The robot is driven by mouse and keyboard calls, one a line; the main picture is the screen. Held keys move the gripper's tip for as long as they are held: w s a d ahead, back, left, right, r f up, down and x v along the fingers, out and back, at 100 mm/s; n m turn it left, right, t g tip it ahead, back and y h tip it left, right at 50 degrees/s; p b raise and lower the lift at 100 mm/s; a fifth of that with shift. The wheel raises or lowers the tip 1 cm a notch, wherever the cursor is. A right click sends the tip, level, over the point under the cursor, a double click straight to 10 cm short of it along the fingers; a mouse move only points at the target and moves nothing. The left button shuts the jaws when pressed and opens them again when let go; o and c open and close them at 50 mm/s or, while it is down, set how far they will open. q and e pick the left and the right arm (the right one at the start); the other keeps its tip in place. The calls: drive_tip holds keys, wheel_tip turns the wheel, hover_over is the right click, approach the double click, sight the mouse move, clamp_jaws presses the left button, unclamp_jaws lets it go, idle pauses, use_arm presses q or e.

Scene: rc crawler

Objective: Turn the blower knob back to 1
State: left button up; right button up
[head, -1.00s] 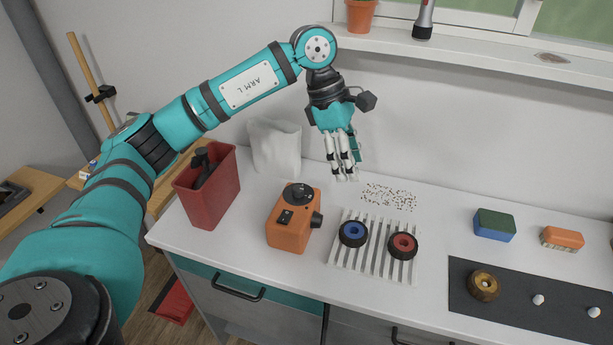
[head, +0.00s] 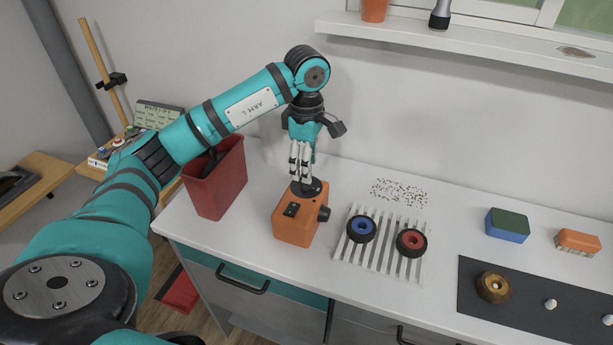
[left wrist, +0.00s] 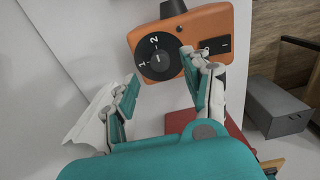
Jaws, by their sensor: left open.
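The orange blower (head: 296,222) stands on the white worktop. Its round black knob (left wrist: 160,58) faces up and shows best in the left wrist view, with white marks 1 and 2. I cannot tell for sure which mark the knob is set to. My left gripper (head: 300,180) points down just above the knob, and its fingers partly hide the knob in the head view. In the left wrist view, its open fingers (left wrist: 160,68) are spread to either side of the knob's near edge. I cannot tell whether they touch it. My right gripper is not in view.
A red bin (head: 222,185) stands left of the blower. A white slatted rack (head: 378,260) with a blue-hubbed wheel (head: 361,229) and a red-hubbed wheel (head: 411,243) is close on its right. Small specks (head: 399,192) lie behind the rack.

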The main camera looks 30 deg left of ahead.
use_arm(q)
drive_tip(key=shift+f, duration=2.2)
drive_tip(key=shift+c, duration=0.3)
clamp_jaws()
